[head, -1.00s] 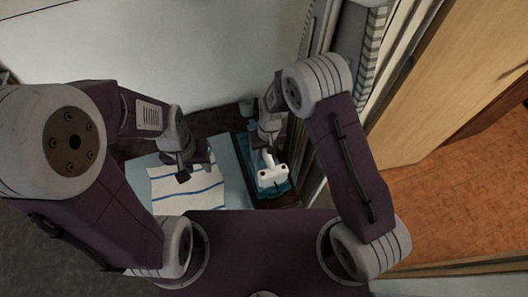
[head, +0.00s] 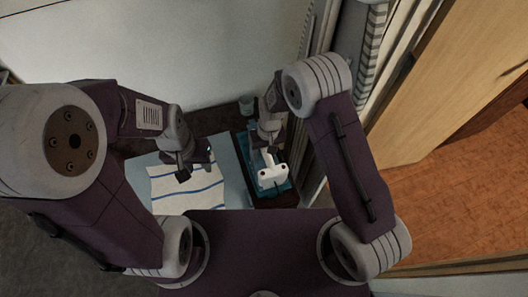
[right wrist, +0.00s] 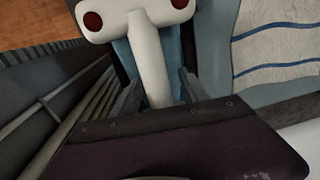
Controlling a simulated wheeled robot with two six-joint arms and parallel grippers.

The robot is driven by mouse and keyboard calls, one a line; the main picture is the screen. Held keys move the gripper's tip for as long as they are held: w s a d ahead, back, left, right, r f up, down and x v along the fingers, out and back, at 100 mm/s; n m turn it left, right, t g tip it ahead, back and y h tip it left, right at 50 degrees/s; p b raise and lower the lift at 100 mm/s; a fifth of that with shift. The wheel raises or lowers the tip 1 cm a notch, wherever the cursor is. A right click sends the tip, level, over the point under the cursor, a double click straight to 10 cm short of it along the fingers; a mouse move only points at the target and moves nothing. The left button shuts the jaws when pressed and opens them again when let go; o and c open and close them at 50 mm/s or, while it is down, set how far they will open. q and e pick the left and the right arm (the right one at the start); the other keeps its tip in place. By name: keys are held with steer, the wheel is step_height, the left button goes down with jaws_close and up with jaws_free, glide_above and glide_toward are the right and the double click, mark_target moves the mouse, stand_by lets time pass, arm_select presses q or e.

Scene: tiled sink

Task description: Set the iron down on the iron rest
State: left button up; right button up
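A white T-shaped piece with two dark red round spots, seemingly the iron or its handle (head: 271,177), is over a teal surface (head: 286,188), which may be the iron rest, on a dark brown stand. In the right wrist view the white stem (right wrist: 152,62) runs between the fingers of my right gripper (right wrist: 158,92), with a gap visible on the right side. My right gripper is also in the head view (head: 271,148), just above the white piece. My left gripper (head: 184,173) hangs over the striped cloth; its finger opening is unclear. Contact under the white piece is hidden.
A white cloth with blue stripes (head: 190,190) lies on a pale blue surface (head: 235,185) left of the stand.

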steer(key=r, duration=0.6)
steer(key=d+r, duration=0.1)
steer(key=r, duration=0.2)
stand_by(0.5)
steer(key=s+d+r+m+t, duration=0.25)
steer(key=d+r, duration=0.55)
steer(key=d, duration=0.4)
steer(key=s+d+f+m+g+h, duration=0.1)
steer(key=s+d, duration=0.3)
steer(key=s, duration=0.5)
steer(key=shift+s+d+f, duration=0.15)
steer(key=shift+s+f, duration=0.1)
steer(key=shift+f, duration=0.6)
